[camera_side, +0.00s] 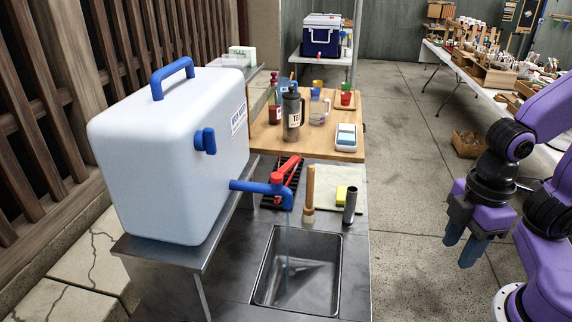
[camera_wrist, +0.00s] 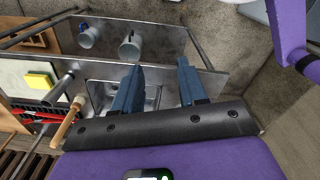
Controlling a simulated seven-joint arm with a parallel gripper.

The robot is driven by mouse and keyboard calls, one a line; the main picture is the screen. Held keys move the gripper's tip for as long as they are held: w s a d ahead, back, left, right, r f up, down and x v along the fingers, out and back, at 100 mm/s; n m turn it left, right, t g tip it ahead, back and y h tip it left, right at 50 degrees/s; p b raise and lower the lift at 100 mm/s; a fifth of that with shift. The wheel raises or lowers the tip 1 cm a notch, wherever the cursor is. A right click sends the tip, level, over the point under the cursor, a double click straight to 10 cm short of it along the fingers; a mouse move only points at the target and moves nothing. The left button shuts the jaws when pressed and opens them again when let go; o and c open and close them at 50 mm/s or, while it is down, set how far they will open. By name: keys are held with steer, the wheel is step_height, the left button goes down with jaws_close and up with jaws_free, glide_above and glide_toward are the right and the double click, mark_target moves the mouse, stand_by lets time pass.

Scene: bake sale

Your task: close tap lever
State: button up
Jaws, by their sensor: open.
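In the side view a blue tap (camera_side: 262,188) sticks out from the white water container (camera_side: 165,150) over the metal sink (camera_side: 262,278). A thin stream of water (camera_side: 288,245) falls from the spout into the sink. My gripper (camera_side: 464,244) hangs fingers down to the right of the counter, well apart from the tap. In the wrist view my gripper (camera_wrist: 160,88) has its two blue fingers apart with nothing between them. The tap is not clearly visible there.
A wooden board (camera_side: 265,135) with bottles and cups is behind. The floor between my gripper and the counter is clear.

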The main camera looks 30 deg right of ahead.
mark_target(286, 168)
steer(key=shift+w+a, duration=0.1)
steer(key=c, duration=0.5)
steer(key=w+a+r+m, duration=0.1)
steer(key=w+a+r, duration=0.1)
steer(key=w, duration=0.2)
steer(key=w+a+r+m+t, duration=0.1)
steer(key=w+a+r, duration=0.1)
steer(key=w+r, duration=0.1)
steer(key=w+a+r+m+y, duration=0.1)
steer(key=w+a+r, duration=0.1)
steer(key=w, duration=0.3)
steer(key=shift+r+m+t, duration=0.25)
steer(key=shift+m+t, duration=0.05)
jaws_close()
steer(key=w+a+r+m+t, duration=0.15)
steer(key=w+r+m, duration=0.25)
steer(key=w+r, duration=0.55)
steer(key=w+a+f, duration=0.3)
steer(key=w+f, duration=0.5)
steer(key=f, duration=0.2)
steer(key=shift+w+f+t+y, duration=0.2)
steer(key=shift+f+t+y, duration=0.05)
steer(key=shift+t+y, duration=0.1)
